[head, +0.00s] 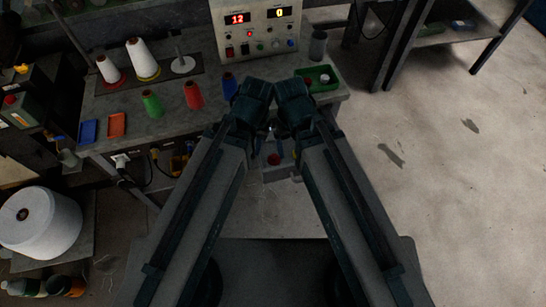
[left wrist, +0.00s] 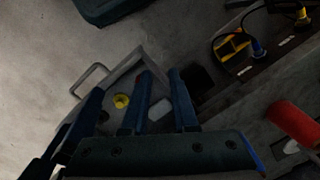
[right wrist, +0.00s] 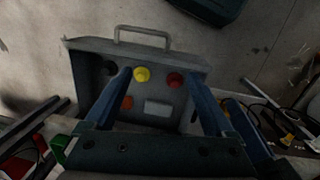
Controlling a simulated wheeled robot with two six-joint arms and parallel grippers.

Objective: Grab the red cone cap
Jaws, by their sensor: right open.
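The red cone cap (right wrist: 175,80) shows in the right wrist view, inside a grey handled box (right wrist: 92,48), right of a yellow cap (right wrist: 141,74). In the head view a small red round top (head: 273,159) shows below the two wrists. My right gripper (right wrist: 159,75) is open. The red cap appears between its fingers, nearer the right finger, and nothing is held. My left gripper (left wrist: 160,72) has its fingers parted and empty over the box; the yellow cap (left wrist: 121,101) shows left of them.
The bench (head: 225,110) carries coloured spools, white cones and a control panel (head: 258,30). Open floor (head: 440,160) lies to the right. The two wrists are close together.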

